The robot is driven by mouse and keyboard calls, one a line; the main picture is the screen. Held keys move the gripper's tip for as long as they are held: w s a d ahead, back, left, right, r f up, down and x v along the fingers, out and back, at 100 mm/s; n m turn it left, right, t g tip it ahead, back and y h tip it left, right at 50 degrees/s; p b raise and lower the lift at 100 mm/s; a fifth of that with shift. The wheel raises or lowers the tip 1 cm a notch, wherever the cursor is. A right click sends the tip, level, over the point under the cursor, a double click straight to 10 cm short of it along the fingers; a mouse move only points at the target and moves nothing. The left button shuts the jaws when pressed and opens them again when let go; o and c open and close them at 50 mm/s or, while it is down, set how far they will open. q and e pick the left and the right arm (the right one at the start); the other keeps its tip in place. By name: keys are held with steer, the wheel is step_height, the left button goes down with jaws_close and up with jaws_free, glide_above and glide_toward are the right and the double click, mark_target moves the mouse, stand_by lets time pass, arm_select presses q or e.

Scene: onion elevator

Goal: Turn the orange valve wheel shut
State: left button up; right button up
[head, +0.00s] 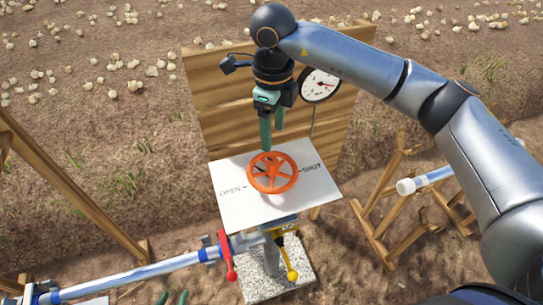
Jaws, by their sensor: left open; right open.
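The orange valve wheel (273,171) lies flat above a white plate (235,205) in the middle of the head view. The plate is marked OPEN at its left and SHUT at its right. My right gripper (272,138) reaches in from the right and points down over the wheel's far edge. Its green fingers are open and hold nothing; whether they touch the rim I cannot tell. My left gripper (172,297) shows only as green fingertips at the bottom edge, open and empty, well away from the wheel.
A wooden board (225,100) with a round gauge (320,86) stands behind the plate. Below are a red lever (226,258), a yellow lever (287,262) and a grey pipe (150,270). Wooden frames stand left and right (372,230). Onions lie on the soil behind.

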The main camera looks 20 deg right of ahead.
mark_target(272, 161)
step_height(272, 161, down, 11)
steer(key=shift+f+p, duration=0.1)
steer(key=shift+p, duration=0.55)
steer(key=shift+a, duration=0.1)
jaws_close()
